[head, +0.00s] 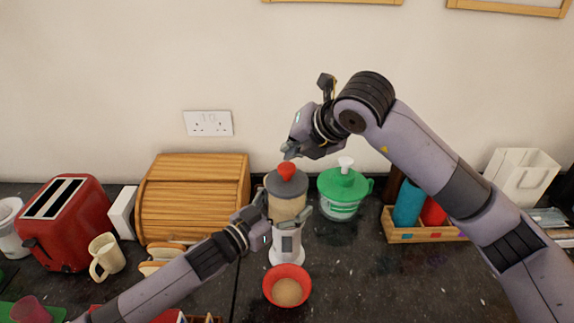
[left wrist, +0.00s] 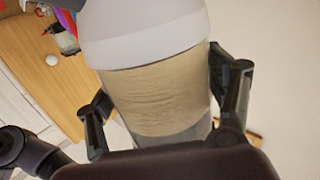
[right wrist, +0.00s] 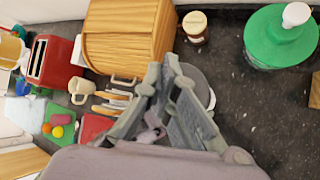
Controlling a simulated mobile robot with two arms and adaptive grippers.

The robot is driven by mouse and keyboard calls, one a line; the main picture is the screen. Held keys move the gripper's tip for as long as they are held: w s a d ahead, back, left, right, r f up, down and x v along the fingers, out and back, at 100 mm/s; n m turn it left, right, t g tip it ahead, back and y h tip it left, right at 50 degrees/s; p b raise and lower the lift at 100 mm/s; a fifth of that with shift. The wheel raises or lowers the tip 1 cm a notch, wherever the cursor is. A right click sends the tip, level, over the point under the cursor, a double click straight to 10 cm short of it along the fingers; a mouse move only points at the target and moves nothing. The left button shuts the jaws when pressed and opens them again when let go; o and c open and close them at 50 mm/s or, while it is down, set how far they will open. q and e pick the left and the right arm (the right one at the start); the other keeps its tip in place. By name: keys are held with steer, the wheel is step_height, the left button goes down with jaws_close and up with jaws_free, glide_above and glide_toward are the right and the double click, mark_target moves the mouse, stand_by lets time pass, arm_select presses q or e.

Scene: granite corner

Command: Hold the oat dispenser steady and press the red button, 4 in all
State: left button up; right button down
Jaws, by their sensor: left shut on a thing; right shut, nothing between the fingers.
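The oat dispenser (head: 286,207) stands upright on the dark counter, with a grey lid, a clear oat-filled body and a white base. Its red button (head: 287,170) is on top. My left gripper (head: 284,213) is shut around the clear body; the left wrist view shows a finger on each side of the oat-filled part (left wrist: 158,95). My right gripper (head: 290,151) is shut and empty, its tips just above the red button; contact cannot be told. In the right wrist view the fingers hide the button and much of the grey lid (right wrist: 199,84). A red bowl (head: 287,271) holding oats sits before the base.
A green-lidded container (head: 343,186) with a white pump stands right of the dispenser. A wooden bread box (head: 193,195), cream mug (head: 106,256) and red toaster (head: 70,222) are left. A wooden caddy (head: 412,237) with bottles is right. Counter right of the bowl is clear.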

mark_target(291, 165)
steer(key=shift+f, duration=0.15)
stand_by(0.6)
steer(key=shift+f, duration=0.3)
steer(key=shift+f, duration=1.15)
stand_by(0.9)
stand_by(0.3)
steer(key=shift+r, duration=1.55)
steer(key=shift+r, duration=2.55)
